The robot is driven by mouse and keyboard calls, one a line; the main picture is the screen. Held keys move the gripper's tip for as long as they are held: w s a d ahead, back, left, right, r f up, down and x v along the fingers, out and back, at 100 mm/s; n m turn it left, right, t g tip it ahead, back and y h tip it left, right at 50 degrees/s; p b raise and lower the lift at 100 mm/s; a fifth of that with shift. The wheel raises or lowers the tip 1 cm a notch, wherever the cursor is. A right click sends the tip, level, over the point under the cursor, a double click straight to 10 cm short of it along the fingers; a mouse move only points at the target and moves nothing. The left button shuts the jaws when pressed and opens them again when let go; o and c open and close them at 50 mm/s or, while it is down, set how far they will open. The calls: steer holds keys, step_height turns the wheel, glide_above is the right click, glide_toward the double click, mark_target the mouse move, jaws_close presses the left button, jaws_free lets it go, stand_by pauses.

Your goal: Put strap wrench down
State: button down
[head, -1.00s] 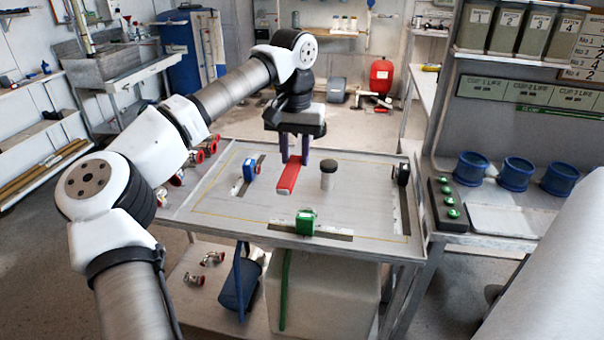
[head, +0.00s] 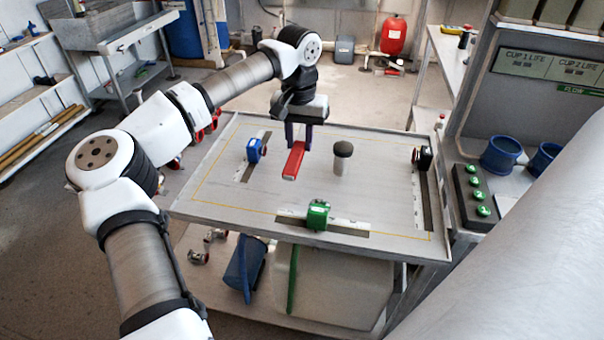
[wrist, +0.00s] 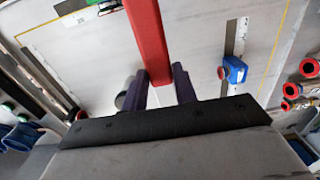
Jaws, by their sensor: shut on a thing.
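The strap wrench, seen as a red bar (head: 294,161), is at the left-centre of the grey table (head: 225,205). My gripper (head: 299,146) points down over the table and is shut on the red bar's far part. In the wrist view the red bar (wrist: 147,35) runs up from between the dark purple fingers of my gripper (wrist: 158,88). Whether the bar touches the table or hangs just above it, I cannot tell. No strap can be made out.
On the table, a blue block (head: 256,150) stands left, a dark-capped cylinder (head: 342,158) right of the wrench, a green block (head: 317,215) at the front and a black block (head: 423,158) at the right. Bare table lies between them. A green-button panel (head: 474,190) adjoins the right side.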

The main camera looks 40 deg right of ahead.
mark_target(300, 189)
step_height(300, 189, down, 12)
steer(key=shift+r+p, duration=0.1)
steer(key=shift+p, duration=1.05)
steer(key=shift+f, duration=0.3)
steer(key=shift+f, duration=0.25)
steer(key=c, duration=1.1)
jaws_free()
steer(key=shift+r, duration=0.1)
